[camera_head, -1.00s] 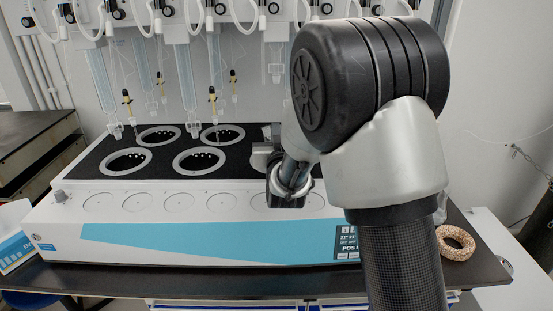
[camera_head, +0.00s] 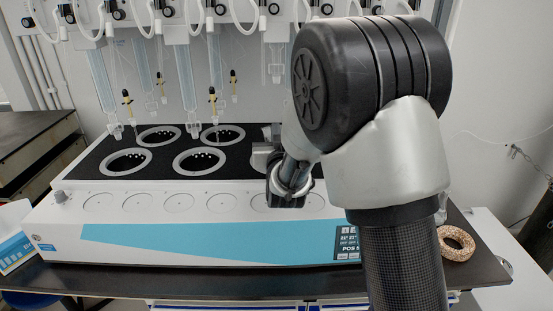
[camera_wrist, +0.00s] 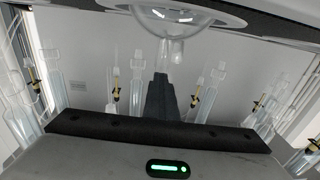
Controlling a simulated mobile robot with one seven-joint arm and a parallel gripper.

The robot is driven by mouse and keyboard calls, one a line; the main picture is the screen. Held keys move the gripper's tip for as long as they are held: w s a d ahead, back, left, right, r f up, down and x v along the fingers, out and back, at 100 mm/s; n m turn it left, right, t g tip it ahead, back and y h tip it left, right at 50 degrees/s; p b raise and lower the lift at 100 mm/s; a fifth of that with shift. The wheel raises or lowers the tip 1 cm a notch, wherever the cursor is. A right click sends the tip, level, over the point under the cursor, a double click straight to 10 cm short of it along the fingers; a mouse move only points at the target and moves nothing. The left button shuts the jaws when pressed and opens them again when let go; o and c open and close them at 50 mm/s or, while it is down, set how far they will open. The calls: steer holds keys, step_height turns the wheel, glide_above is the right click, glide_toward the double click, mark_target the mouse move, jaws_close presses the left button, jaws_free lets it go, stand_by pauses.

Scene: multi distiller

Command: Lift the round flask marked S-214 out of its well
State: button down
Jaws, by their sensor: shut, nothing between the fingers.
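In the wrist view a clear round flask (camera_wrist: 186,17) shows at the top centre, inside a pale ring. Its short neck points down the picture, towards my gripper. I cannot read any mark on it. My gripper (camera_wrist: 160,78) is shut and empty, its dark fingers together just below and left of the neck. There seems to be a small gap between them, though the depth is hard to judge. In the head view my arm hides the flask and most of my gripper.
The white distiller (camera_head: 200,225) has a black top with several ringed wells, such as the front left one (camera_head: 126,161). Glass tubes (camera_head: 187,75) with yellow-black fittings hang above. A cork ring (camera_head: 456,243) lies on the dark bench at right.

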step_height(320, 180, up, 6)
steer(key=p, duration=0.2)
steer(key=shift+p, duration=0.35)
stand_by(0.4)
steer(key=shift+b, duration=0.4)
